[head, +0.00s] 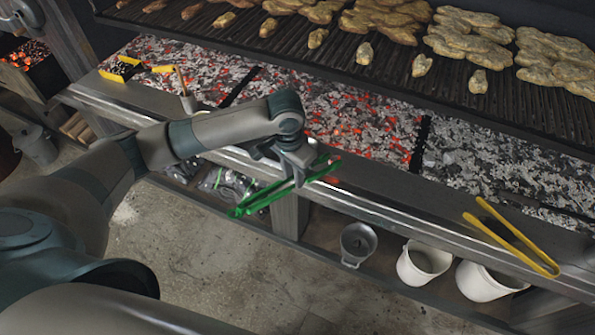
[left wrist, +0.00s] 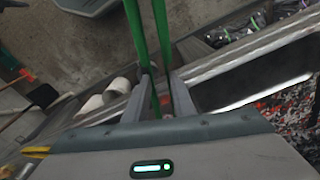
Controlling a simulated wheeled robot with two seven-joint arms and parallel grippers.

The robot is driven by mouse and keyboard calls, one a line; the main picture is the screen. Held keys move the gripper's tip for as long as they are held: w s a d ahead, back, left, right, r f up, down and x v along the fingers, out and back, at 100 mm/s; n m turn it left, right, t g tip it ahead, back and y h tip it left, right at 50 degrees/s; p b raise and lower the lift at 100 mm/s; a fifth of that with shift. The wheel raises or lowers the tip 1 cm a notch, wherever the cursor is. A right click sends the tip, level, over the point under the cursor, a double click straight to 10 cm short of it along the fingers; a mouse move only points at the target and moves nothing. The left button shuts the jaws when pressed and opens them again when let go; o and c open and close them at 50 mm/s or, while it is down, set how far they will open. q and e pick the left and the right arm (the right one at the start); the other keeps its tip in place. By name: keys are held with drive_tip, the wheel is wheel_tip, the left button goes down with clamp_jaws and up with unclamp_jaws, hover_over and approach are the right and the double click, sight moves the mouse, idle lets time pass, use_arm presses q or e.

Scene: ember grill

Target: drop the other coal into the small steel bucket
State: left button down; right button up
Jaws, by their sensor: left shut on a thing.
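My left gripper (head: 295,180) is shut on green tongs (head: 262,197) and holds them over the grill's front ledge. The tongs slant from lower left to upper right, with one end out past the ledge. In the left wrist view, two green arms of the tongs (left wrist: 165,42) run up from between the fingers (left wrist: 156,98). The small steel bucket (head: 357,243) stands on the low shelf below the ledge, right of the gripper. My right gripper is not in view.
Two white buckets (head: 423,264) (head: 482,282) stand right of the steel one. Yellow tongs (head: 510,236) lie on the ledge (head: 400,218) at right. The grate (head: 400,70) with food rises behind the coals. The concrete floor (head: 230,265) in front is clear.

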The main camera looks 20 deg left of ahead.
sight(254, 200)
use_arm(q)
drive_tip(key=shift+s+a+r, duration=0.45)
drive_tip(key=shift+s+a, duration=0.35)
drive_tip(key=shift+s, duration=1.2)
drive_tip(key=shift+s+a+r, duration=0.4)
drive_tip(key=shift+s+a, duration=0.4)
drive_tip(key=shift+s, duration=1.2)
drive_tip(key=shift+s+a+r, duration=0.45)
drive_tip(key=shift+s+a, duration=0.35)
drive_tip(key=shift+s, duration=1.2)
drive_tip(key=shift+s+a, duration=0.1)
drive_tip(key=shift+s, duration=0.1)
drive_tip(key=shift+r, duration=0.15)
